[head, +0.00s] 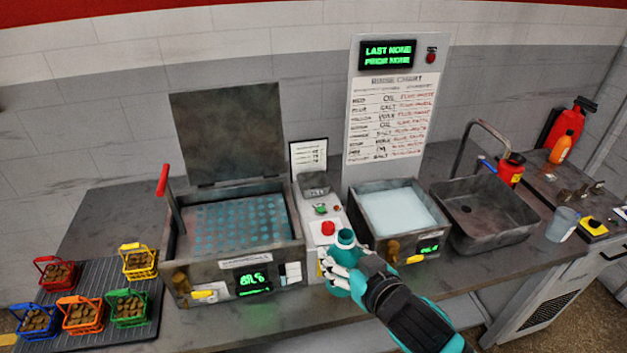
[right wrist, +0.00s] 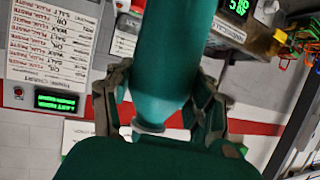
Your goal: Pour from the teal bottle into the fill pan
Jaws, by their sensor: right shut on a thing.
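The teal bottle (head: 345,239) is held by my right gripper (head: 343,272), in front of the white console between the two baths. The bottle looks about upright, neck up. In the right wrist view the bottle (right wrist: 165,55) sits between the two fingers of the gripper (right wrist: 160,105), which are shut on it. A small grey open pan (head: 314,184) on top of the console looks like the fill pan. It is behind and left of the bottle, apart from it. No liquid is seen leaving the bottle. My left gripper is not in view.
The left bath (head: 240,260) has an open lid and a red lever (head: 163,180). A bath with pale contents (head: 397,207) and a sink (head: 486,212) stand to the right. Several coloured baskets sit on a dark ribbed mat (head: 95,275). A sign board (head: 395,100) rises behind.

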